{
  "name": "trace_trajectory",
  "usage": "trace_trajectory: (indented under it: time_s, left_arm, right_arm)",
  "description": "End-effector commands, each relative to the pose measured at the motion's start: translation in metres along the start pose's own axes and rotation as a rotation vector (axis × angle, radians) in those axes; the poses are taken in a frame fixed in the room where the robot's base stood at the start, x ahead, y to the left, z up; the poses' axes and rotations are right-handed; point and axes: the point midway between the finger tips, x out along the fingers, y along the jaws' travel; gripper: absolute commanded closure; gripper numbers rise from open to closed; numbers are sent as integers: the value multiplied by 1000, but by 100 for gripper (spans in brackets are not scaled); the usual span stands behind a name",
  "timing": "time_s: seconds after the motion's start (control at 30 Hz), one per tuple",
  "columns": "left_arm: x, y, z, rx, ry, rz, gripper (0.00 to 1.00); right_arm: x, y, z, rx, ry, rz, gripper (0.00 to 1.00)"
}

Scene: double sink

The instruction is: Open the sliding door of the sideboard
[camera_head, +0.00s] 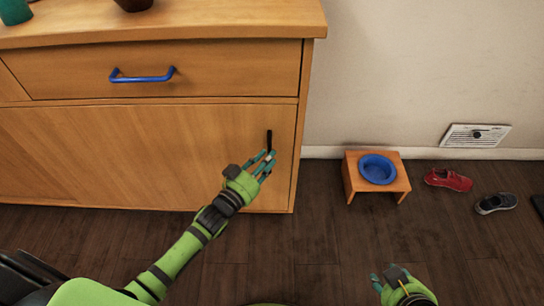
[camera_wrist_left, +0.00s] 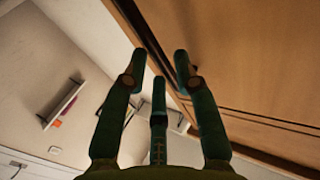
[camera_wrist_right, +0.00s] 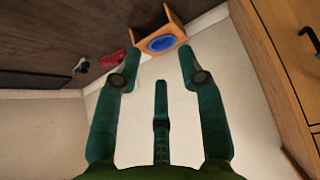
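The wooden sideboard (camera_head: 312,110) stands at the left in the head view. Its sliding door (camera_head: 150,150) is a wide wooden panel below the drawer, with a narrow upright black handle slot (camera_head: 269,139) near its right end. My left gripper (camera_head: 266,163) is just below and in front of this slot, its fingers spread. In the left wrist view the open fingers (camera_wrist_left: 160,62) are close to the wooden front, with nothing clearly held; contact with the slot cannot be told. My right gripper (camera_head: 388,278) is low at the right, open and empty, far from the door.
A blue drawer handle (camera_head: 142,76) sticks out above the door. To the right of the sideboard stand a small wooden stand (camera_head: 352,179) with a blue bowl (camera_head: 377,168), a red shoe (camera_head: 448,180) and a dark shoe (camera_head: 496,203). The floor in front is clear.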

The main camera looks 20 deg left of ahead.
Motion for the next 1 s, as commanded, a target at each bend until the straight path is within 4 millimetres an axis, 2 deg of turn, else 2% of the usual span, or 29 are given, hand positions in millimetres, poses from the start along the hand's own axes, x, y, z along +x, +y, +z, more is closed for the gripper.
trace_trajectory:
  time_s: [0.1, 0.3, 0.63, 0.67, 0.7, 0.73, 1.0]
  left_arm:
    - [12, 0, 1, 1, 0, 0, 71]
    - [22, 0, 1, 1, 0, 0, 71]
    - [24, 0, 1, 0, -2, 0, 71]
    - [24, 0, 1, 0, -2, 0, 79]
    - [24, 0, 1, 0, -2, 0, 95]
    - [24, 0, 1, 0, -2, 0, 100]
    - [23, -1, 0, 1, -2, -1, 100]
  right_arm:
    - [2, -3, -19, -8, 94, -3, 60]
    - [1, -7, -40, -16, 192, -7, 60]
    - [0, -7, -44, -17, 212, -8, 60]
    - [0, -7, -44, -17, 212, -8, 60]
    - [0, -7, -44, -17, 211, -8, 60]
    - [0, -7, -44, -17, 211, -8, 60]
    - [0, -7, -42, -17, 204, -9, 60]
